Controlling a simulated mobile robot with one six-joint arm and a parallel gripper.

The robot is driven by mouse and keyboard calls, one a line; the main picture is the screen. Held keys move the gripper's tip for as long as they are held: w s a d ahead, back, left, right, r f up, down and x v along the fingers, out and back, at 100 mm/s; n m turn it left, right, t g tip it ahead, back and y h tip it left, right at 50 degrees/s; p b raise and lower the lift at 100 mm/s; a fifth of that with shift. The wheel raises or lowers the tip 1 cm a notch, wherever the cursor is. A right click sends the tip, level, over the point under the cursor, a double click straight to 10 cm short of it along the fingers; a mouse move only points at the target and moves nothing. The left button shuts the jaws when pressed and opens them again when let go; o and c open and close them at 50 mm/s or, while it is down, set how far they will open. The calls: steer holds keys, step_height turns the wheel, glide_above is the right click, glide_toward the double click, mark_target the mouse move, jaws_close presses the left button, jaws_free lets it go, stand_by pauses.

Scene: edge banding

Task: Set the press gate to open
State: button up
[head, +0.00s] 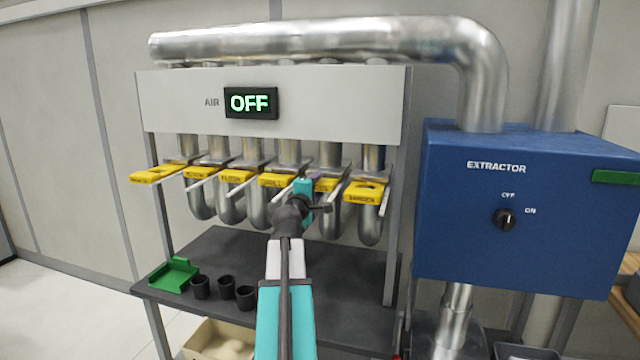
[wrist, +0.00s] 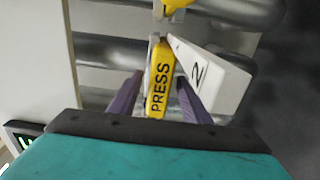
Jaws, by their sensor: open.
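The yellow press gate (wrist: 159,80), marked PRESS, is in the middle of the wrist view. It lies between the two purple fingers of my gripper (wrist: 158,78), which stand apart on either side of it. I cannot tell whether either finger touches it. In the head view my gripper (head: 312,182) is at the row of yellow gates under the grey panel, just left of the sander gate (head: 366,190). There the press gate is mostly hidden behind my gripper.
Other yellow gates (head: 237,176) stick out close by on the left. A white plate marked 2 (wrist: 212,78) sits beside the press gate. The AIR display (head: 250,103) reads OFF. The blue extractor box (head: 460,220) stands right. Black cups (head: 227,288) and a green tray (head: 174,275) are on the shelf below.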

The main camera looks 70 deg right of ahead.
steer(key=shift+d, duration=0.75)
jaws_close()
